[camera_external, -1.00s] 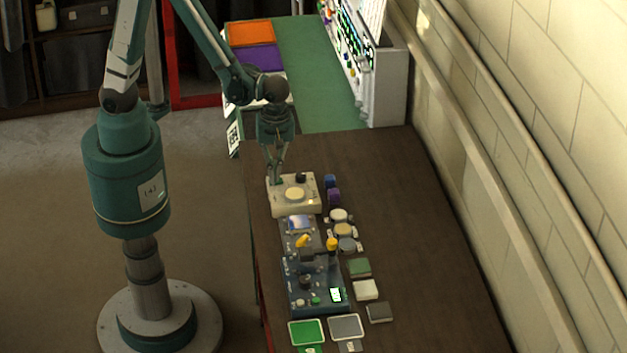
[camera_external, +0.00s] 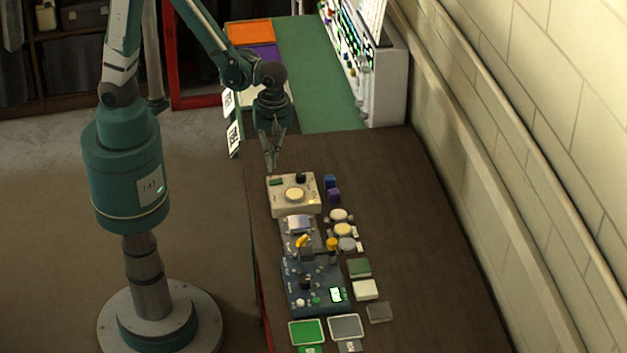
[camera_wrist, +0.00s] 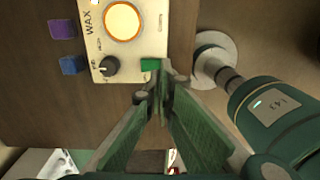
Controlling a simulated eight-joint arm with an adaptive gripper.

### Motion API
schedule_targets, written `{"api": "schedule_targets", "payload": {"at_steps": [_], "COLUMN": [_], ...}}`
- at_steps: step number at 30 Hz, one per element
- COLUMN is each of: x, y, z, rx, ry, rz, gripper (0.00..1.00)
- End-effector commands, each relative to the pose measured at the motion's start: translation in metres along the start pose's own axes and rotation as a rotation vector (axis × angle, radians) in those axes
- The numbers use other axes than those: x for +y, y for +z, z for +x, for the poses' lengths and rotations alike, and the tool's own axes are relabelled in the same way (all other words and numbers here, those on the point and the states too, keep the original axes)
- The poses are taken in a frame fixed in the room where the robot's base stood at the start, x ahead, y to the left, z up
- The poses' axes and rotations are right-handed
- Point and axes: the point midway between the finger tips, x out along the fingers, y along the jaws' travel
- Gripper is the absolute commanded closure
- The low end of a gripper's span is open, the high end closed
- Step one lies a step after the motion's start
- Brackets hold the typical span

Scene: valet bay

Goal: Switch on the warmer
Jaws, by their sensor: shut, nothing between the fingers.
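The warmer (camera_external: 283,208) is a cream box near the far end of the brown bench. It shows "WAX" lettering in the wrist view (camera_wrist: 95,48). On top is a round pale pad (camera_external: 294,194), with an orange ring around it in the wrist view (camera_wrist: 123,20). A dark knob (camera_wrist: 109,66) and a green switch (camera_wrist: 150,65) sit along the edge nearest my gripper. My gripper (camera_external: 271,168) is shut and empty, just above and beyond the warmer's far-left corner. In the wrist view its fingertips (camera_wrist: 158,97) are close to the green switch, apparently apart from it.
Blue (camera_external: 331,181) and purple (camera_external: 334,195) blocks lie right of the warmer. A grey device (camera_external: 297,226), a dark blue device (camera_external: 300,270), round tins and coloured pads fill the near bench. A wall runs along the right. The bench's right strip is clear.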

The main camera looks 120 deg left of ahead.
Motion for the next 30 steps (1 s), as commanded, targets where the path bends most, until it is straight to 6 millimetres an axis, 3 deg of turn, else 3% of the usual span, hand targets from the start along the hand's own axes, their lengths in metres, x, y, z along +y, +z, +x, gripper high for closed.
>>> {"api": "schedule_targets", "payload": {"at_steps": [21, 30], "x": [-0.012, -0.015], "y": [0.0, 0.0], "z": [-0.069, -0.086], "rx": [0.0, 0.0], "ry": [0.0, 0.0], "rz": [0.0, 0.0], "gripper": [1.0, 1.0]}}
